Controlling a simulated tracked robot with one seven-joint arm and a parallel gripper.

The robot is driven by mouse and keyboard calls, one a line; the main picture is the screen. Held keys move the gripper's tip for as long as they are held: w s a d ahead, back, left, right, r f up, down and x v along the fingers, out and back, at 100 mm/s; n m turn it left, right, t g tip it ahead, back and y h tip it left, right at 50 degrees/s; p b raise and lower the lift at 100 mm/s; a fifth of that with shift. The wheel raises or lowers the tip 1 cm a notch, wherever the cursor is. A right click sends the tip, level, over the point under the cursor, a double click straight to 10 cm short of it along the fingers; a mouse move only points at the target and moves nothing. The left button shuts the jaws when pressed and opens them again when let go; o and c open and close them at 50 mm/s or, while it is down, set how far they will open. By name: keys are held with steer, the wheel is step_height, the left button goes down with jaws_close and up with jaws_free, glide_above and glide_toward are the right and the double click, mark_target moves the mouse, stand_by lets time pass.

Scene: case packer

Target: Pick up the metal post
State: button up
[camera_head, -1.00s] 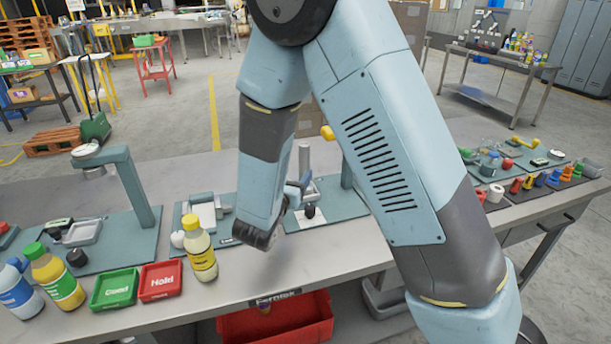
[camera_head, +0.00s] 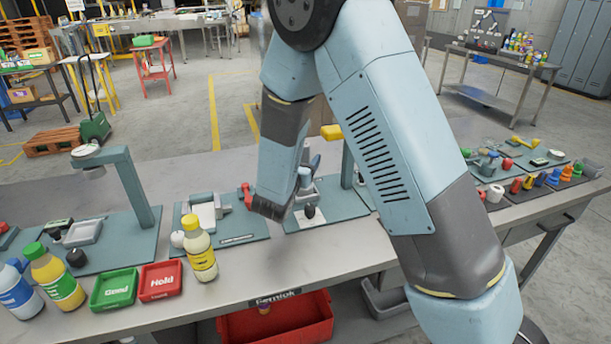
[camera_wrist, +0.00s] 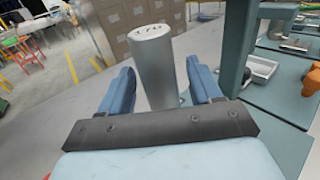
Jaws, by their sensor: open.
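The metal post (camera_wrist: 154,62) is a silver upright cylinder with markings on its top. In the head view my gripper (camera_head: 305,180) is over the middle station of the bench, and my arm hides much of the post there.
A teal stand (camera_head: 347,165) rises just right of my gripper. A yellow-capped bottle (camera_head: 200,254), a red Hold tray (camera_head: 161,281) and a green Good tray (camera_head: 114,289) are left along the front edge. A red bin (camera_head: 277,325) sits below the bench.

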jaws_close()
stand_by(0.5)
